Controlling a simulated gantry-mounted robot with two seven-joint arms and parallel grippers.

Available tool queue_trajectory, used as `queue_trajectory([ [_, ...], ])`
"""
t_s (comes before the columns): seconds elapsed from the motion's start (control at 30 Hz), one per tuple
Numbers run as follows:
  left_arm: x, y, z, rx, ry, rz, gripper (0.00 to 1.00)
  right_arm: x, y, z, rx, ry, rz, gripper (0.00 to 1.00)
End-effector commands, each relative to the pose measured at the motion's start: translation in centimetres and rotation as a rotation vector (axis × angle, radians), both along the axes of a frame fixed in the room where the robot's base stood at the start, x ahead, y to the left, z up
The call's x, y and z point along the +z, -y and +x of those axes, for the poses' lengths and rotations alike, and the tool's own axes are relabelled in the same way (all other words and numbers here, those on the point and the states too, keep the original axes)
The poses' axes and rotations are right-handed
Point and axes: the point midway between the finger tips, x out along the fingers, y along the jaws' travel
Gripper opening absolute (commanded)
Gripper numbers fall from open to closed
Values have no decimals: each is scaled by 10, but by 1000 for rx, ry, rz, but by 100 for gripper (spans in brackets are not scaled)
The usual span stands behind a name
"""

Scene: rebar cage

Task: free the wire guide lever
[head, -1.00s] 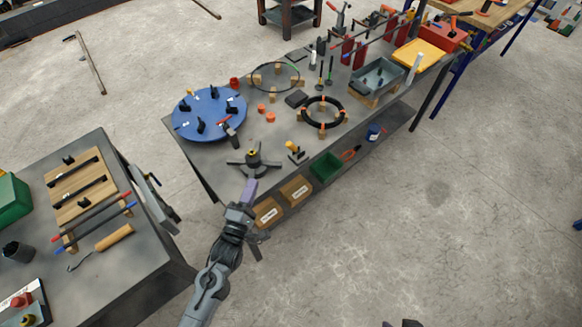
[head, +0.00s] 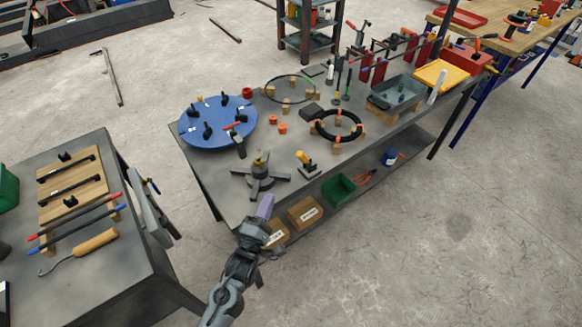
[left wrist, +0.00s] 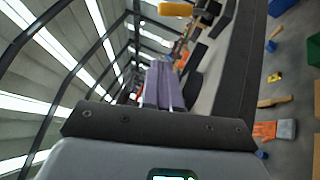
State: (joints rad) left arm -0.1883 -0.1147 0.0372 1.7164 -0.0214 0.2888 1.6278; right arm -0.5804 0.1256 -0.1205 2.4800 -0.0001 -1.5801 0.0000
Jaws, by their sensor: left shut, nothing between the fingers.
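A small upright tool with a yellow handle (head: 303,156) and dark base stands near the front edge of the grey bench (head: 215,170); it may be the wire guide lever, but I cannot be sure. A dark three-legged stand (head: 261,178) with a yellowish top is left of it. My left gripper (head: 266,204), with purple fingers, is shut and empty at the bench's front edge, just below the stand in the picture. In the left wrist view its fingers (left wrist: 160,84) are together, and a yellow handle (left wrist: 176,10) shows beyond them. My right gripper is not in view.
A blue round plate (head: 203,136) with black clamps and a black ring (head: 355,122) on blocks are on the bench. A grey tray (head: 378,102) is farther right. Cardboard boxes (head: 305,212) and a green bin (head: 337,189) are below. A second table (head: 105,262) is at left.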

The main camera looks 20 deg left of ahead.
Motion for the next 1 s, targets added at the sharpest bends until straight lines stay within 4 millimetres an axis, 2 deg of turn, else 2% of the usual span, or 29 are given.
queue_trajectory([
  [0.17, 0, 0, 1, 0, 0, 0, 0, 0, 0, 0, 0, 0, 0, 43],
  [0.37, 4, -1, 17, 0, 2, 0, 0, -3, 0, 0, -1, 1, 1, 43],
  [0.87, 24, -6, 101, -2, 1, 1, 0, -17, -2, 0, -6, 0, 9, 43],
  [1.0, 30, 9, 113, -2, 1, 0, 0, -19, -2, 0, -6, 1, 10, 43],
])
